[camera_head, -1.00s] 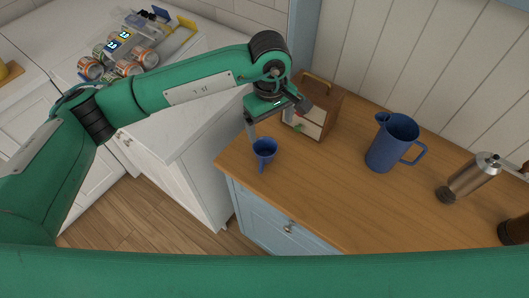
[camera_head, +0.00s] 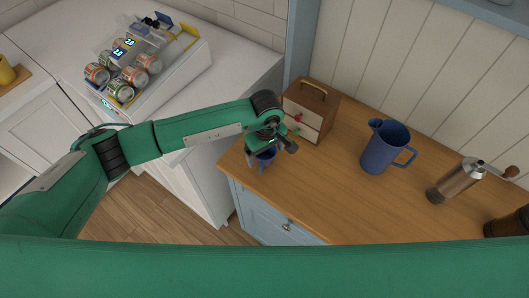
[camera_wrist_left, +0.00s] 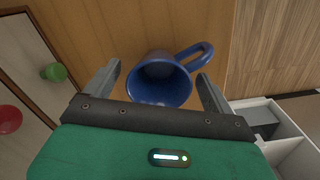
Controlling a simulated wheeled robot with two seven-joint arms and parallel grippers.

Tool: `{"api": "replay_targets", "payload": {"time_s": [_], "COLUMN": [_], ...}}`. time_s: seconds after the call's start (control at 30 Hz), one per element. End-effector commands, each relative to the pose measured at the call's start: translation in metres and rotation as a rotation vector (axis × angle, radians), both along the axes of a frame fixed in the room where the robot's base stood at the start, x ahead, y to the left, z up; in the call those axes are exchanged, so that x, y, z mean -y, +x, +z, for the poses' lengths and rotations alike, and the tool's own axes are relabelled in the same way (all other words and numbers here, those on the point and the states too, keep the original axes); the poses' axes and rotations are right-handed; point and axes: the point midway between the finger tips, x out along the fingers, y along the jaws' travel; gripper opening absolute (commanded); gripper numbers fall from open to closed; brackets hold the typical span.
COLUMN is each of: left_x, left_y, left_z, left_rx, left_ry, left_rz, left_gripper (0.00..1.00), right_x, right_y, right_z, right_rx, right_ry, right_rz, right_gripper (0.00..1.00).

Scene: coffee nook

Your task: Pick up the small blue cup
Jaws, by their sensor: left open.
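The small blue cup (camera_head: 266,157) stands on the wooden counter near its left corner, partly hidden by my left gripper (camera_head: 266,158) in the head view. In the left wrist view the cup (camera_wrist_left: 160,82) shows its open mouth and a handle toward the upper right. My left gripper (camera_wrist_left: 160,88) is open there, with one finger on each side of the cup. I cannot tell whether the fingers touch it. My right gripper is not in view.
A small wooden box with drawers (camera_head: 309,110) stands close behind the cup. A blue pitcher (camera_head: 384,150) and a metal grinder (camera_head: 455,182) stand farther right on the counter (camera_head: 320,200). A rack of cans (camera_head: 140,75) is on the white counter at left.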

Motion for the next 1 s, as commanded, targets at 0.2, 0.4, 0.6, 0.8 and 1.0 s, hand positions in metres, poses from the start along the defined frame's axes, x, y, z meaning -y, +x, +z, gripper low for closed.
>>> {"api": "replay_targets", "payload": {"time_s": [0.2,0.4,0.6,0.8,1.0], "left_x": [0.000,0.000,0.000,0.000,0.001], "left_y": [0.000,0.000,0.000,0.000,0.000], "left_z": [-0.017,-0.018,-0.018,-0.017,-0.014], "left_rx": [-0.001,0.001,0.000,0.001,0.001], "left_ry": [0.001,0.001,0.000,-0.001,-0.002], "left_rz": [0.000,-0.001,0.000,0.000,0.000], "left_gripper": [0.87,0.87,0.48,0.36,0.36], "right_x": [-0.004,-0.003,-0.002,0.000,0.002], "right_y": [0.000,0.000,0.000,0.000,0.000], "right_z": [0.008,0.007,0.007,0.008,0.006], "right_rx": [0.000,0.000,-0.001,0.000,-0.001], "right_ry": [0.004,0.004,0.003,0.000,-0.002], "right_rz": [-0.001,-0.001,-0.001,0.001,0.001], "right_gripper": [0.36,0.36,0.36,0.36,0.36]}}
